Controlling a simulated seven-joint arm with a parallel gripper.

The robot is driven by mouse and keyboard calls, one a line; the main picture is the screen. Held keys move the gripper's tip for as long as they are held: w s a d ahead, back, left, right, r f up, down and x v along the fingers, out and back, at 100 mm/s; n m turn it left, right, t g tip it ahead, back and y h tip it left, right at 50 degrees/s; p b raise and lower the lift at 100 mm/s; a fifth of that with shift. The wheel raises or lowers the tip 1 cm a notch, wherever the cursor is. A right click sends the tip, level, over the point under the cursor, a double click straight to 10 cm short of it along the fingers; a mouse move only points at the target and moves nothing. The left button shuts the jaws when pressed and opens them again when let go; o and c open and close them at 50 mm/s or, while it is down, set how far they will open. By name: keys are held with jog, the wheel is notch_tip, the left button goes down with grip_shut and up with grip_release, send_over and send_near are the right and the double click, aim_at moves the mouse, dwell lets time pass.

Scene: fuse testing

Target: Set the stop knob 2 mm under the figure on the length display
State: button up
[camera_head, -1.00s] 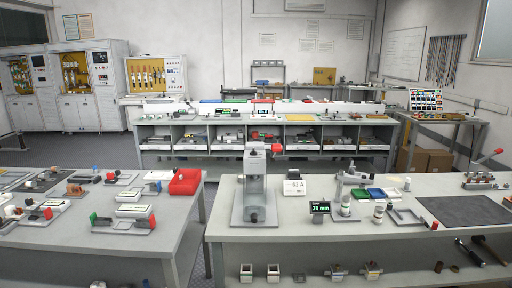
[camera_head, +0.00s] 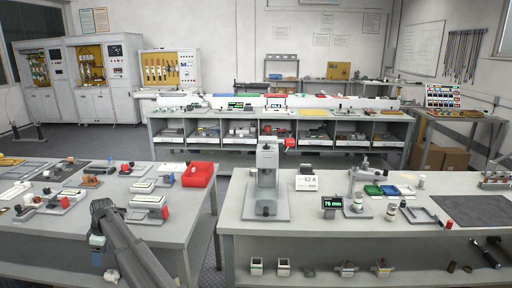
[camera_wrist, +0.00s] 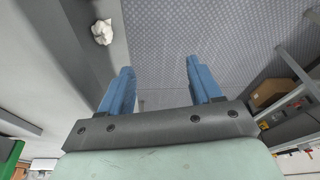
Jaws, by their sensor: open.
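The length display (camera_head: 331,202) is a small dark screen on the right bench, reading 76 mm in green. A grey U-shaped frame (camera_head: 424,215) with a small red-tipped end lies to its right. I cannot tell for sure which part is the stop knob. My gripper (camera_wrist: 159,65) is open and empty, its two blue fingers apart above patterned floor. In the head view, my gripper hangs at lower left by the left bench's front edge, far from the display; its fingertips are hard to make out there.
A grey press (camera_head: 267,182) with a red knob stands left of the display, beside a white 63 A card (camera_head: 306,183). The left bench (camera_head: 192,212) holds several fixtures and a red bin (camera_head: 200,175). A floor gap separates the benches.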

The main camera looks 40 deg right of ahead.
jog(key=w+r+n, duration=0.1)
jog(key=w+r, duration=0.2)
jog(key=r, duration=0.3)
jog(key=d+r+m, duration=0.1)
jog(key=d+r, duration=0.5)
jog(key=d, duration=0.7)
jog(key=w+d+r+t, duration=0.1)
jog(key=d+r, duration=0.4)
jog(key=d, duration=0.7)
jog(key=d+r+m, duration=0.1)
jog(key=d+r, duration=0.5)
jog(key=d, duration=0.7)
jog(key=s+d+r+m, duration=0.1)
jog(key=s+d+r, duration=0.6)
jog(key=d, duration=0.6)
jog(key=s+d+r, duration=0.7)
jog(key=s+d, duration=0.1)
jog(key=d, duration=0.4)
jog(key=s+d+r+m, duration=0.1)
jog(key=s+d+r, duration=0.6)
jog(key=d, duration=0.6)
jog(key=shift+t+y, duration=0.3)
jog(key=shift+t, duration=0.1)
jog(key=x, duration=1.3)
jog(key=shift+f, duration=0.3)
jog(key=c, duration=1)
